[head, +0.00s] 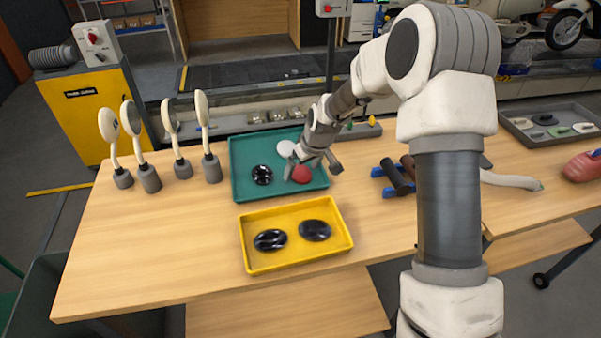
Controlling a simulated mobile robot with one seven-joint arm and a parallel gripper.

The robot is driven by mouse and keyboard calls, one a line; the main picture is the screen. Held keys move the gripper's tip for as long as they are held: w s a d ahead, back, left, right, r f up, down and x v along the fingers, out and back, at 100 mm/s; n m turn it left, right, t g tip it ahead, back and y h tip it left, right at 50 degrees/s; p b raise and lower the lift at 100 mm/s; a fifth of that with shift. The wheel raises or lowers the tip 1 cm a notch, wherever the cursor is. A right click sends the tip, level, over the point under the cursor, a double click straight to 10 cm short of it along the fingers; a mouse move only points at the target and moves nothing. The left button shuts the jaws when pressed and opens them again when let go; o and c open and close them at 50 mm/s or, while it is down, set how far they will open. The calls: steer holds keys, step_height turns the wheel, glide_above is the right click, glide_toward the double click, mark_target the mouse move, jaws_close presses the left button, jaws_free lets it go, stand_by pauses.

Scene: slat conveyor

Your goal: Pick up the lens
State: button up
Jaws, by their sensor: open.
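A teal tray (237,190) on the wooden table holds a red rounded piece (302,174), a white disc (286,148) and a black disc (262,175) with pale spots. The red piece looks most like the lens, but the white disc could also be one; I cannot tell for sure. My gripper (312,168) is open over the right part of the teal tray, with its fingers spread near the red piece. Contact with it cannot be made out. My gripper partly covers the tray's right side.
A yellow tray (247,246) with two glossy black ovals lies in front. Several white round-headed stands (208,140) rise at the left. Blue supports with dark cylinders (397,178) lie right of the trays. A grey tray (520,137) stands far right. The table's front left is clear.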

steer(key=shift+c, duration=0.3)
steer(key=c, duration=1.2)
steer(key=shift+c, duration=0.2)
